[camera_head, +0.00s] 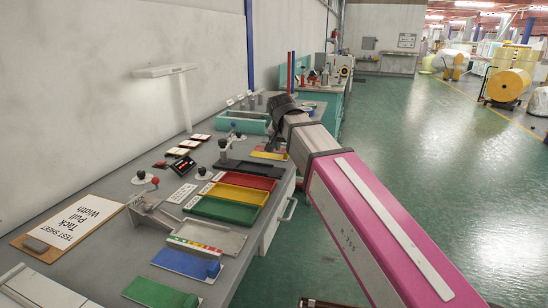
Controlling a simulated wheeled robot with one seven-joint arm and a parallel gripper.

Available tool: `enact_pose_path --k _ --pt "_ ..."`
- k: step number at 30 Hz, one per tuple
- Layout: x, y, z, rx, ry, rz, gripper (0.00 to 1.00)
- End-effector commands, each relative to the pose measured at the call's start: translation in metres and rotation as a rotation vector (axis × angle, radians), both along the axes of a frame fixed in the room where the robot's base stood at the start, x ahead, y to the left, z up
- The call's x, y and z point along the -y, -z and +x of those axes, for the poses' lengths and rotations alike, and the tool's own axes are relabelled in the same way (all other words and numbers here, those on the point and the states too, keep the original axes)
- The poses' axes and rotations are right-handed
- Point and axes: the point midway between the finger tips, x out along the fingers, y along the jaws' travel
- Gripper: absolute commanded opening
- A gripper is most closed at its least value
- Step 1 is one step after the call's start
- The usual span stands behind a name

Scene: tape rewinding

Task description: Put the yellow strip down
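A small yellow strip (269,155) shows at the bench's right edge, just beyond the black tray and below the end of my arm. I cannot tell whether it touches the bench top or is held slightly above it. My gripper (276,143) is a small dark shape right over the strip. Its fingers are too small and partly hidden by my wrist, so their opening and any hold on the strip cannot be made out.
Nearer on the bench (118,198) are a black tray (243,168), a red tray (246,181), a yellow tray (236,194) and a green tray (222,208). A teal bin (243,122) stands beyond. A clipboard (70,229) lies at left. The green floor (400,130) is open.

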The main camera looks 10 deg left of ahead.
Motion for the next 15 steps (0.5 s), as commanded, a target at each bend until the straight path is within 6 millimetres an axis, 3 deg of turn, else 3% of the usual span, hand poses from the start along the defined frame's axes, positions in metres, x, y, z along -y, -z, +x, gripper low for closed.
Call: enact_pose_path --k 6,15 --pt "0.002 0.026 0.01 -0.002 0.0 -0.001 0.47" --pt "0.002 0.029 0.012 0.0 0.0 0.0 0.44"
